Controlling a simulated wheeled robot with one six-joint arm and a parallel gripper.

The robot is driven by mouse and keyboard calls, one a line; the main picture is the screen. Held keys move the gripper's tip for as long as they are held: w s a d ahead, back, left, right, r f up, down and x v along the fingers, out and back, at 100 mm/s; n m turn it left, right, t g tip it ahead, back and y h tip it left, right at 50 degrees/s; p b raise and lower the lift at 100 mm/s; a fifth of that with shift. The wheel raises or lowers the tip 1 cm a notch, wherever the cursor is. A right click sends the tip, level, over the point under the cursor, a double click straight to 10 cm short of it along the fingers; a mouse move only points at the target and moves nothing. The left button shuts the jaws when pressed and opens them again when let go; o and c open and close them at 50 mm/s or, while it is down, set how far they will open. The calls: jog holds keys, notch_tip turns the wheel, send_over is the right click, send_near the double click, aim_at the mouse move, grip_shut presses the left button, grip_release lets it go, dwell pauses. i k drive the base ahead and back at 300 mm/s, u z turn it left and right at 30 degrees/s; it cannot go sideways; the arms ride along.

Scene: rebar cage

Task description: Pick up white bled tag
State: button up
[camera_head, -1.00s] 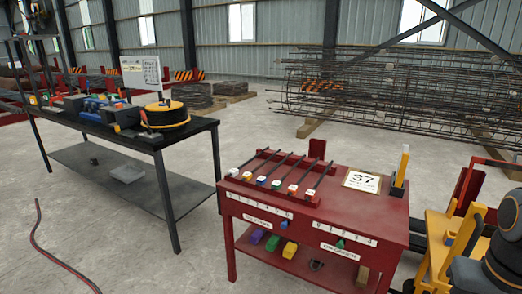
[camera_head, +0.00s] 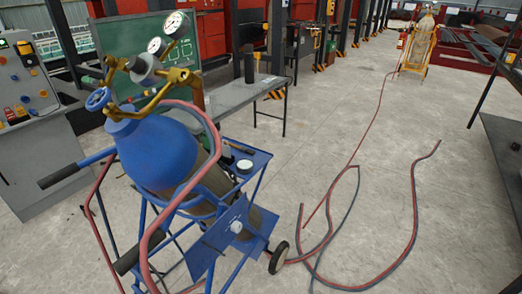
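I cannot make out a tag for certain in this view. A small white piece (camera_head: 236,227) sits on the blue plate low on the gas cart, too small to identify. A small round white-topped item (camera_head: 244,166) lies on the cart's blue tray. The blue gas cylinder (camera_head: 155,150) stands tilted in the cart, with brass valves and gauges (camera_head: 154,46) on top. My gripper is not in view.
Red and dark hoses (camera_head: 325,240) lie looped on the floor right of the cart. A control cabinet (camera_head: 35,120) stands at left. A grey table (camera_head: 262,88) and green board (camera_head: 140,50) are behind. A dark table edge (camera_head: 505,150) is at right. Open floor lies between.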

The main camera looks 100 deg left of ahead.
aim_at(226, 152)
jog(key=u, duration=2)
jog(key=i, duration=2.85)
jog(key=u, duration=2.2)
